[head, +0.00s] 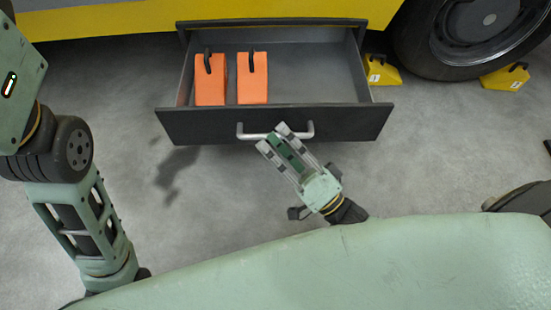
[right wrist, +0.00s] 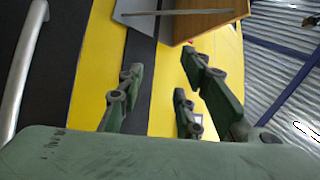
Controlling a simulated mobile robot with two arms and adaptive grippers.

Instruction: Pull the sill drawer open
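The dark grey sill drawer (head: 178,124) stands open below the yellow vehicle body in the head view, its tray showing. Its silver bar handle (head: 306,130) is on the front panel; in the right wrist view the handle (right wrist: 17,75) is at the left edge. My right gripper (head: 273,140) is at the handle in the head view, its tips overlapping the bar. In the right wrist view its fingers (right wrist: 160,66) are apart with no bar between them; the handle lies to one side. My left arm comes in at the left, but its gripper is out of view.
Two orange wedges (head: 210,86) with black handles lie in the left part of the drawer. Yellow chocks (head: 381,72) flank the vehicle wheel (head: 470,35) at the upper right. The grey floor (head: 130,95) is clear left of the drawer.

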